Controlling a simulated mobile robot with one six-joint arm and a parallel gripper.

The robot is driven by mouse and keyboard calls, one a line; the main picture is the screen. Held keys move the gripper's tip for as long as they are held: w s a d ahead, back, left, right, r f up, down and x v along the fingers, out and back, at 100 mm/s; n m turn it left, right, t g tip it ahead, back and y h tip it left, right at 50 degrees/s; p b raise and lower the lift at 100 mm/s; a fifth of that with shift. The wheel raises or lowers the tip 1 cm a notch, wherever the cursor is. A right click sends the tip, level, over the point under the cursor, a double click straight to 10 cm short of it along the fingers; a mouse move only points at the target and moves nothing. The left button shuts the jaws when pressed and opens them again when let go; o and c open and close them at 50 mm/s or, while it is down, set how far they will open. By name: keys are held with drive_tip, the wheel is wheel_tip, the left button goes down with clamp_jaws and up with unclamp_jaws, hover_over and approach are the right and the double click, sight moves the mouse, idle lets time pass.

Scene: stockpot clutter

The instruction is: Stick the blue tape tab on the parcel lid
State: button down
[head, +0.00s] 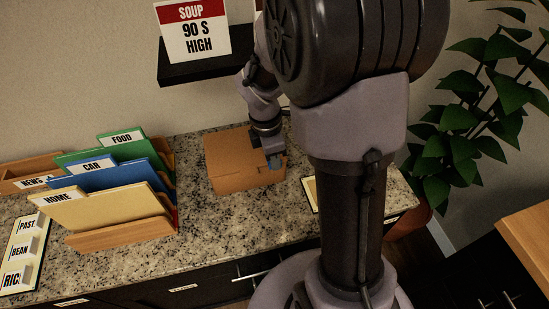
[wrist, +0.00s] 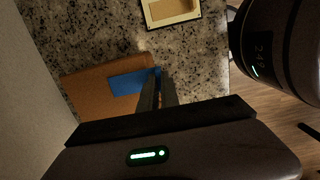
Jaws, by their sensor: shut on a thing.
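The parcel (head: 235,178) is a brown cardboard box on the granite counter, and it also shows in the wrist view (wrist: 92,90). My gripper (head: 275,163) is over the right part of its lid. In the wrist view, the fingers of my gripper (wrist: 160,82) are shut on the right end of the blue tape tab (wrist: 130,83). The tab extends left across the lid. I cannot tell whether it touches the lid or hangs just above it. In the head view the tab is too small to make out clearly.
A wooden file rack (head: 125,235) with labelled folders stands left of the parcel. A shallow pale tray (head: 310,193) lies to its right. A black shelf (head: 195,68) with a SOUP sign (head: 192,30) hangs above. A potted plant (head: 465,130) stands at the right.

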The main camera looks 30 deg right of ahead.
drive_tip(key=c, duration=1.5)
unclamp_jaws()
wheel_tip(320, 180, up, 6)
drive_tip(key=p, duration=0.6)
drive_tip(key=shift+r, duration=0.1)
